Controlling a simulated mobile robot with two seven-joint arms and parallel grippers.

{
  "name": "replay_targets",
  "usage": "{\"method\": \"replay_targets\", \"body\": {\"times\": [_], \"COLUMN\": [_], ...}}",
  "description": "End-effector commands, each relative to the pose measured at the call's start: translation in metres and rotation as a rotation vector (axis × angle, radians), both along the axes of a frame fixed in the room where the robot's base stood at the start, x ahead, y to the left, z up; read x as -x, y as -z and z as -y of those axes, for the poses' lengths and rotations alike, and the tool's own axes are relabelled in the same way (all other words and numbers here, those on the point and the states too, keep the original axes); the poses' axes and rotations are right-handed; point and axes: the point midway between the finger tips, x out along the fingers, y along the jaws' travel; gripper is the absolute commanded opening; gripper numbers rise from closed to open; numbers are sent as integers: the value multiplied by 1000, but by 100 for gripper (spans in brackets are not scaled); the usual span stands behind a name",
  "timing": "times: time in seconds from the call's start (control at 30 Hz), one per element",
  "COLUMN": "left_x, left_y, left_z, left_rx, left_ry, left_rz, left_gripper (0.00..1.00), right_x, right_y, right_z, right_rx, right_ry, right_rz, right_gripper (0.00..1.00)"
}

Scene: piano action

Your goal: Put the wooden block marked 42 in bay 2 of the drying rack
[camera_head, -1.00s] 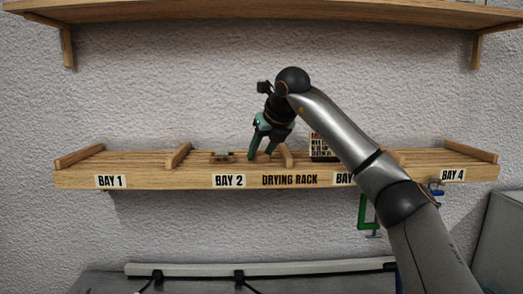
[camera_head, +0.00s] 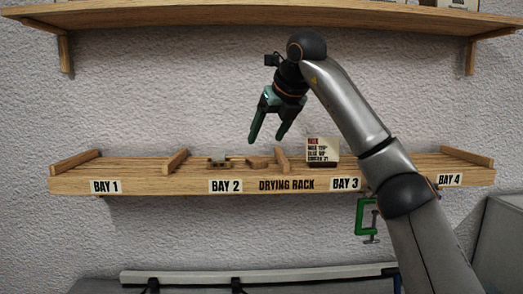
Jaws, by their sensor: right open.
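The drying rack (camera_head: 130,186) is a wooden shelf on the wall with dividers and labels BAY 1 to BAY 4. In bay 2 lie two small wooden pieces: one (camera_head: 219,161) at the left and one (camera_head: 257,162) at the right near the divider. No number 42 can be read on either at this size. My right gripper (camera_head: 266,140) is open and empty, fingers pointing down, above the right piece and apart from it. My left gripper is not in view.
Bay 1 looks empty. A green clamp (camera_head: 367,218) hangs under the rack at the right. A wooden shelf (camera_head: 200,17) runs above.

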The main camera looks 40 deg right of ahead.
Motion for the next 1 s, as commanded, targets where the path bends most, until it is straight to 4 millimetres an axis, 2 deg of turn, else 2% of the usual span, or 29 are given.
{"method": "replay_targets", "body": {"times": [0.13, 0.3, 1.0], "left_x": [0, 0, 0], "left_y": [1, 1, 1], "left_z": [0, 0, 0], "left_rx": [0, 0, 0], "left_ry": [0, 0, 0], "left_rz": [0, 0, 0], "left_gripper": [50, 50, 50], "right_x": [15, 23, 24], "right_y": [-19, -28, -29], "right_z": [-5, -7, -7], "right_rx": [0, 0, 0], "right_ry": [-1, 0, 0], "right_rz": [2, 0, -1], "right_gripper": [73, 73, 73]}}
